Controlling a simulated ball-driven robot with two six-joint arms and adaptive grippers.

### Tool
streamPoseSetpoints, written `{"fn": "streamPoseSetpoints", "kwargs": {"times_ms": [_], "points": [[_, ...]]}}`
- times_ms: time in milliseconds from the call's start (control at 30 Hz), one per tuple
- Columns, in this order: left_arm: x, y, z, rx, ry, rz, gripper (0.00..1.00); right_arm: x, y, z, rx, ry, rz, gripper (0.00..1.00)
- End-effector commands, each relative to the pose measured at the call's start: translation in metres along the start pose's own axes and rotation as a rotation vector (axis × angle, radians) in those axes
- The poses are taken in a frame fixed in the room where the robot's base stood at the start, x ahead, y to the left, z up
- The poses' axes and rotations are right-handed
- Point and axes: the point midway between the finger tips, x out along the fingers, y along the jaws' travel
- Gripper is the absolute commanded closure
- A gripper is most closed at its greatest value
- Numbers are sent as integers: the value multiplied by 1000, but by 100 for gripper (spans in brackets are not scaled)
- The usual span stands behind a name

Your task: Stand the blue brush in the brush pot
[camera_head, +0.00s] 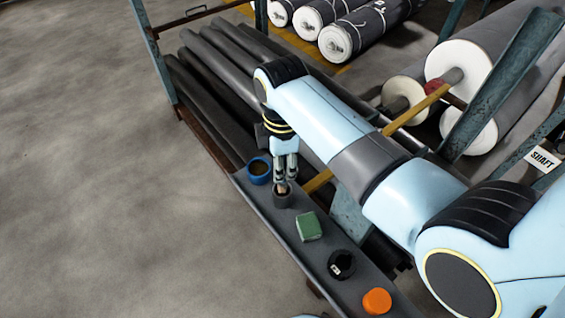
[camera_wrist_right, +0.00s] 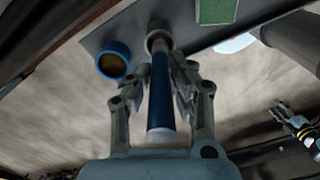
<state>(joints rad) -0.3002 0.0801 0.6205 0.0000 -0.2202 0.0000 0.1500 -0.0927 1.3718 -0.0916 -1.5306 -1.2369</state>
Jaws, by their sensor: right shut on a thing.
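The blue brush (camera_wrist_right: 160,88) is between the fingers of my right gripper (camera_wrist_right: 160,95), which is shut on it. In the head view this gripper (camera_head: 286,178) points down over the shelf's far end. The brush's pale far end (camera_head: 281,188) is at the mouth of a small grey pot (camera_head: 283,200), which also shows in the wrist view (camera_wrist_right: 157,35). The brush looks roughly in line with the pot; I cannot tell how deep its end sits. My left gripper (camera_wrist_right: 281,112) seems to show at the right of the wrist view, its opening unclear.
A blue round pot (camera_head: 250,178) with a brown inside stands just left of the grey pot. A green block (camera_head: 309,227), a black round thing (camera_head: 341,265) and an orange one (camera_head: 377,301) line the narrow grey shelf (camera_head: 266,215). Dark rolls (camera_head: 205,85) lie behind.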

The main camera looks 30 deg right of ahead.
Motion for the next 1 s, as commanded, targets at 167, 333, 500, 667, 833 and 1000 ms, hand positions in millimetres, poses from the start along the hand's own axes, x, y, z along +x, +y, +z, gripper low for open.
{"fn": "streamPoseSetpoints", "kwargs": {"times_ms": [167,333,500,667,833,1000], "points": [[3,0,0,0,0,0,60,6,0,0,0,0,-1,100],[6,0,1,0,0,0,60,11,0,0,0,0,-1,100],[8,1,1,0,0,0,60,16,0,0,0,0,0,100],[10,1,1,0,0,0,60,21,0,0,0,0,0,100],[13,1,2,0,-1,0,60,26,0,0,0,0,-1,100],[15,1,2,0,-1,0,60,31,0,0,0,0,-1,100]]}}
